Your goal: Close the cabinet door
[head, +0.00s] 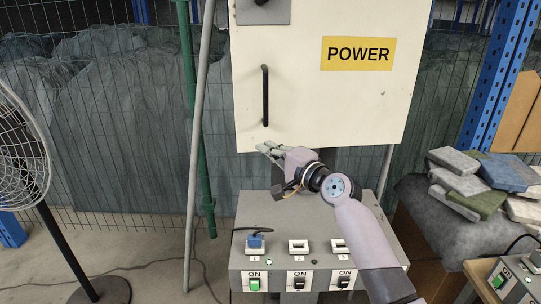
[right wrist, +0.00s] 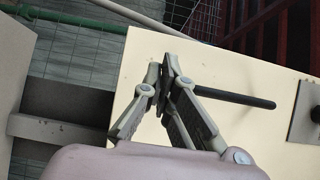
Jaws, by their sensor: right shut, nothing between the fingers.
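The cabinet door (head: 320,95) is a large cream panel with a yellow POWER label (head: 358,54) and a black vertical bar handle (head: 265,95) near its left edge. No gap shows along its edges in the head view, but I cannot tell whether it is fully closed. My right gripper (head: 265,149) is shut and empty at the door's lower left edge, below the handle. In the right wrist view, the fingertips (right wrist: 165,65) overlap the door panel (right wrist: 280,135) beside the handle (right wrist: 235,98); contact is unclear. My left gripper is not in view.
A grey control box (head: 285,212) with several switches stands below the door. A fan (head: 20,150) is at the left, and pipes (head: 200,130) stand left of the cabinet.

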